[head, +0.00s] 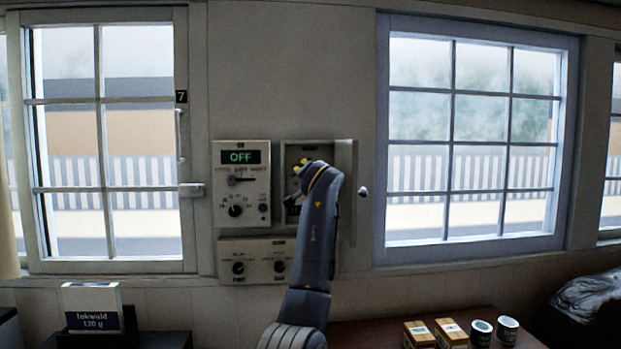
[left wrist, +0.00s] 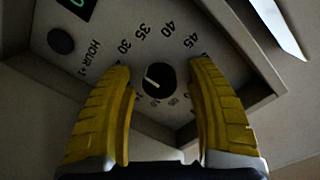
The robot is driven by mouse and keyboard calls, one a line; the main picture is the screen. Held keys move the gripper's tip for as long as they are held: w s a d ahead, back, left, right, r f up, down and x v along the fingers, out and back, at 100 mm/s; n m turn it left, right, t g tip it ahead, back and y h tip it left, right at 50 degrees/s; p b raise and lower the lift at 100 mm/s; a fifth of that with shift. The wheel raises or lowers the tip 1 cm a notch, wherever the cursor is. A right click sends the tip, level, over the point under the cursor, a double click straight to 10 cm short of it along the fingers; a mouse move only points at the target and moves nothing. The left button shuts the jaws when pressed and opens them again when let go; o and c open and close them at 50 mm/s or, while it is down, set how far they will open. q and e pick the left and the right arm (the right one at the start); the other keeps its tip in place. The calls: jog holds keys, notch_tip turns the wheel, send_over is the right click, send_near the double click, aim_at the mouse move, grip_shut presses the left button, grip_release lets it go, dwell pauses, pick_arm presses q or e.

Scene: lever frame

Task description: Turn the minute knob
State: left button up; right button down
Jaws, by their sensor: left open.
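The minute knob (left wrist: 158,78) is a small black round knob with a white pointer line. In the left wrist view it sits on a pale dial face marked 30, 35, 40 and 45. My left gripper (left wrist: 162,68) is open, with one yellow finger on each side of the knob; gaps show between fingers and knob, and I cannot tell its depth to the face. In the head view my left gripper (head: 300,171) is at the open wall box (head: 345,150), and my arm hides much of the box's inside. My right gripper is not in view.
Left of the box is a panel reading OFF (head: 240,157) with a lever and a knob. Below is a panel with two knobs (head: 240,257). A window (head: 470,140) is at the right. Small boxes (head: 451,333) and cans (head: 481,331) stand on a brown table.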

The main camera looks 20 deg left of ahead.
pick_arm(q)
jog(key=shift+s, duration=0.1)
jog(key=v, duration=1.1)
jog(key=shift+s+d, duration=0.25)
jog(key=shift+s, duration=0.1)
